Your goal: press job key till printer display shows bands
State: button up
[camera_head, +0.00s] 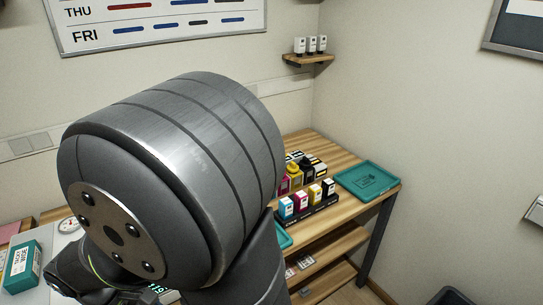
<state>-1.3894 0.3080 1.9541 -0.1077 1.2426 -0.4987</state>
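A large grey joint of my own arm fills the middle of the head view and hides most of the work area. A small part of a lit display with green digits (157,289) shows at the bottom edge, just below my arm. I cannot read it fully or make out bands on it. The job key and most of the printer are hidden. A dark part at the lower left may belong to my gripper, but no fingertips can be made out, so I cannot tell whether it touches anything.
A teal box (22,266) and a round white dial (68,225) are at the lower left. Coloured ink bottles (308,199) stand in a black rack on the wooden table (335,145), beside a teal tray (367,180). A wall shelf (308,60) holds small white bottles.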

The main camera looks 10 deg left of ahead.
jog(key=shift+c, duration=0.4)
grip_shut()
dwell(1.3)
